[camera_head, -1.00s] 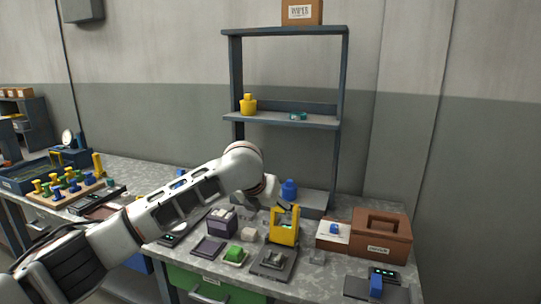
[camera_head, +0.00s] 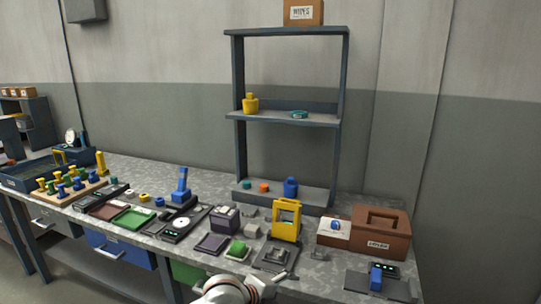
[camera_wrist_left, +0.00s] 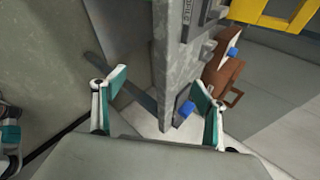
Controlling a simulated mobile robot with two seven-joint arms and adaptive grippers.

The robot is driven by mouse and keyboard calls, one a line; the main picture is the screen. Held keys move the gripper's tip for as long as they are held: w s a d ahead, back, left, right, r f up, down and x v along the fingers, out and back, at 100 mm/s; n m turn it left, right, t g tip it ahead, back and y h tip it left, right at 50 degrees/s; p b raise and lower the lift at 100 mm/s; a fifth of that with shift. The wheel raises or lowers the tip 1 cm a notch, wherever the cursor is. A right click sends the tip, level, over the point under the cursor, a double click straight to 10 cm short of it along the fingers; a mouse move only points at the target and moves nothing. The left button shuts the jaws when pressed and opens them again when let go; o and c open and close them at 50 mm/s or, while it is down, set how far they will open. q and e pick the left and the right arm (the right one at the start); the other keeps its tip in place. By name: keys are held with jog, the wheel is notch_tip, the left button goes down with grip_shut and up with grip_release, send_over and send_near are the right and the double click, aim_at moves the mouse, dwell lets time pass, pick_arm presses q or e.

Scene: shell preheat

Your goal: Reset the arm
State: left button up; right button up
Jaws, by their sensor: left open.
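My left gripper (camera_wrist_left: 160,82) is open, its two teal-padded fingers spread apart with nothing held between them. Past the fingers the wrist view shows the speckled grey worktop (camera_wrist_left: 171,60) edge-on, tilted steeply in the picture. In the head view a white part of my left arm (camera_head: 232,290) shows at the bottom centre, in front of the bench's front edge. The fingers cannot be made out clearly there.
A shelf rack (camera_head: 238,150) stands behind.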

pick_arm(q)
jog(key=s+a+f+n+t+y, duration=0.1)
jog(key=s+a+f+n+t, duration=0.1)
jog(key=s+a+f+n, duration=1)
jog(key=s+a+f+n+t+y, duration=0.1)
jog(key=s+a+f+n+y, duration=0.2)
jog(key=s+a+n, duration=0.6)
jog(key=s+a+f, duration=0.1)
jog(key=s+a, duration=0.2)
jog(key=s, duration=0.4)
jog(key=shift+n, duration=0.4)
